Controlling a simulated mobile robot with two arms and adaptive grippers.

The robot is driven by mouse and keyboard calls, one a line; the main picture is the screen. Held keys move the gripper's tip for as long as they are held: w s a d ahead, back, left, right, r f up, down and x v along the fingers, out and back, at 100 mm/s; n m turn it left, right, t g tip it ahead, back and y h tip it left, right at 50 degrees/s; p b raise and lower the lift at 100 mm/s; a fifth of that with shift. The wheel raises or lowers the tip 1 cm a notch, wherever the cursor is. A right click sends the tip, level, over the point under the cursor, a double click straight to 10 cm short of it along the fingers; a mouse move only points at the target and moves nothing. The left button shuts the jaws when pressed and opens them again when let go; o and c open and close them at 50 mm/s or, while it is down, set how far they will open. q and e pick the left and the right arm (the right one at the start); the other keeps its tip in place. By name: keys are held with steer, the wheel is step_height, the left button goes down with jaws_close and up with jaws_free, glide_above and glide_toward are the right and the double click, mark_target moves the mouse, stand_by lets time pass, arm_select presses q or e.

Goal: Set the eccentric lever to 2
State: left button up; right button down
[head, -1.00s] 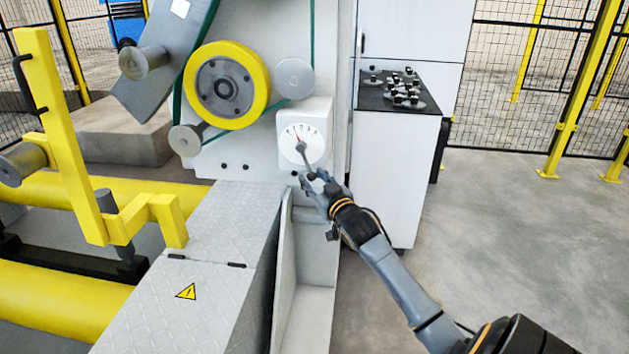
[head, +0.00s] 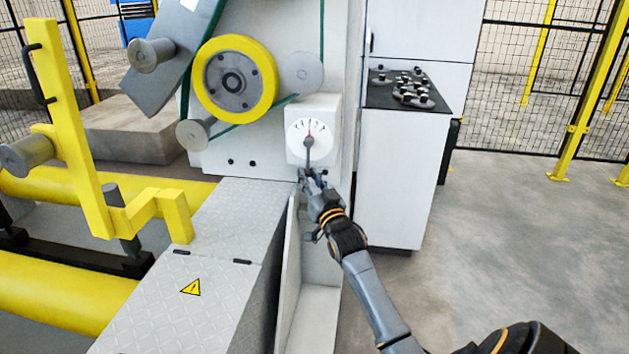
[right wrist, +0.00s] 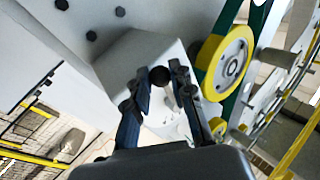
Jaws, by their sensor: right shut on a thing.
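The eccentric lever (head: 308,152) is a thin grey bar on a white box with a round dial (head: 310,128). A red pointer on the dial stands almost straight up; the numbers are too small to read. My right gripper (head: 308,175) is shut on the lever's lower end, just below the dial. In the right wrist view, the gripper fingers (right wrist: 161,92) stand on either side of the lever's dark round knob (right wrist: 159,76), in front of the white box (right wrist: 140,50). My left gripper is not in view.
A yellow-rimmed wheel (head: 265,80) and grey rollers sit left of the dial. A grey tread-plate cover (head: 190,300) lies below left. A white cabinet with a dark control panel (head: 385,90) stands right. The floor at right is clear.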

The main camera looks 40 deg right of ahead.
steer(key=c, duration=1.1)
jaws_free()
steer(key=shift+c, duration=0.2)
steer(key=v, duration=1.2)
